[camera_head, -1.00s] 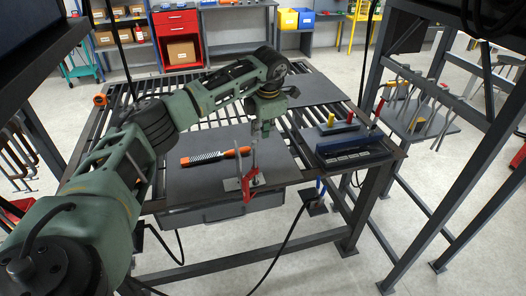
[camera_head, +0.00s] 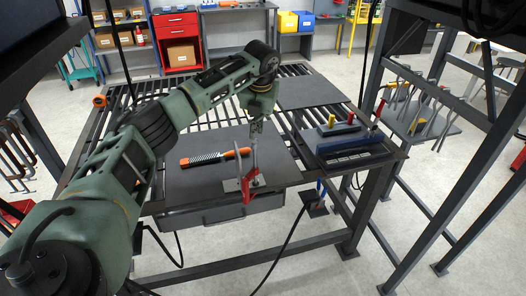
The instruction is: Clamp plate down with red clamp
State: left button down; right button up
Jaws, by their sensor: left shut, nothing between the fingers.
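The dark grey plate (camera_head: 215,182) lies flat on the slatted table, at its front left. The red clamp (camera_head: 249,190) stands at the plate's front edge, with its red handle part hanging over the edge. My left arm reaches in from the left, and my left gripper (camera_head: 254,148) points down right above the clamp. The gripper is shut, and its fingertips are close to the clamp's upright part; I cannot tell whether they touch it. My right gripper does not show.
A wire brush with an orange handle (camera_head: 212,157) lies on the plate. A second grey plate (camera_head: 305,92) lies at the back right. A dark block with a yellow and a red knob (camera_head: 340,128) and a blue-black box (camera_head: 352,146) sit on the right. A drawer (camera_head: 225,208) hangs below the front edge.

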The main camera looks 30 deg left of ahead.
pick_arm(q)
jog(key=shift+a+n, duration=0.25)
jog(key=shift+n, duration=0.75)
jog(key=shift+r, duration=0.1)
jog(key=shift+f, duration=0.2)
jog(key=b+x, duration=0.1)
jog(key=x, duration=0.1)
jog(key=shift+f, duration=0.35)
